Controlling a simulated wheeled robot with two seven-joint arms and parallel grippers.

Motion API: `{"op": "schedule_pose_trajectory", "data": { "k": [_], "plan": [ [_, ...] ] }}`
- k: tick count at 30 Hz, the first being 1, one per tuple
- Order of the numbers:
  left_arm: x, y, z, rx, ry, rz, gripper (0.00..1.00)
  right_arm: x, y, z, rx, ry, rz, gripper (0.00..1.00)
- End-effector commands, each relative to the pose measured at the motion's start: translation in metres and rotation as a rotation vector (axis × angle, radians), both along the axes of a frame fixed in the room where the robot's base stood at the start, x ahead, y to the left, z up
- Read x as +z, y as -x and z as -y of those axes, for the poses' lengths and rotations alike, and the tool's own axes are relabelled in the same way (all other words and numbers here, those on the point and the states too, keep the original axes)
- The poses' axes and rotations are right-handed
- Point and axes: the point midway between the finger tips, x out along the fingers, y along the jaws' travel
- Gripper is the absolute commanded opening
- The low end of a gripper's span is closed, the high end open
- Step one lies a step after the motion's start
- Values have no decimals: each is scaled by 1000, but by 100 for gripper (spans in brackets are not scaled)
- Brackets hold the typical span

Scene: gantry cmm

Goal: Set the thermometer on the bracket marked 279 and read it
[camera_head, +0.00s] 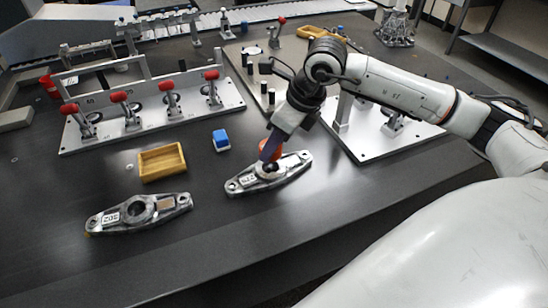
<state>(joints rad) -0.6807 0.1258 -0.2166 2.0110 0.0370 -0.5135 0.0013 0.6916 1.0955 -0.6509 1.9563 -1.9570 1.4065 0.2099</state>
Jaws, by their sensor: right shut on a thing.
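Two grey metal brackets lie on the dark table. The right bracket (291,172) has a white label too small to read surely. The left bracket (170,205) also has a label and an open round hole; its number is unclear too. My right gripper (269,155) points down over the middle of the right bracket. It is shut on an orange-red and black thing (277,151), apparently the thermometer, at the bracket's centre. The fingers partly hide it, and I cannot tell whether it rests on the bracket. My left gripper is not in view.
An empty wooden tray (148,174) and a blue-and-white block (221,140) stand behind the brackets. A metal fixture plate (140,132) with red-handled clamps is at the back left. Another plate (383,150) is partly under my right arm. The table front is clear.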

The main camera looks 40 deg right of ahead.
Motion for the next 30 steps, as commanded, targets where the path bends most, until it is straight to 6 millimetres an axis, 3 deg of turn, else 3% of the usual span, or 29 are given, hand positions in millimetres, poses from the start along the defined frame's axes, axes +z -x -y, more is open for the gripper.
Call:
{"op": "schedule_pose_trajectory", "data": {
  "k": [10,20,21,23,24,30],
  "plan": [
    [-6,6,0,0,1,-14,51,-39,1,-1,2,0,-2,18],
    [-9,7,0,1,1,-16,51,-44,0,-1,2,-1,1,18],
    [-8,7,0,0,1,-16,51,-43,0,0,2,0,0,46],
    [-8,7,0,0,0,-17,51,-42,0,0,2,0,0,56],
    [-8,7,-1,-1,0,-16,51,-42,0,0,2,0,0,60],
    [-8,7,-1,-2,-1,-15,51,-42,0,0,2,0,0,60]
  ]
}}
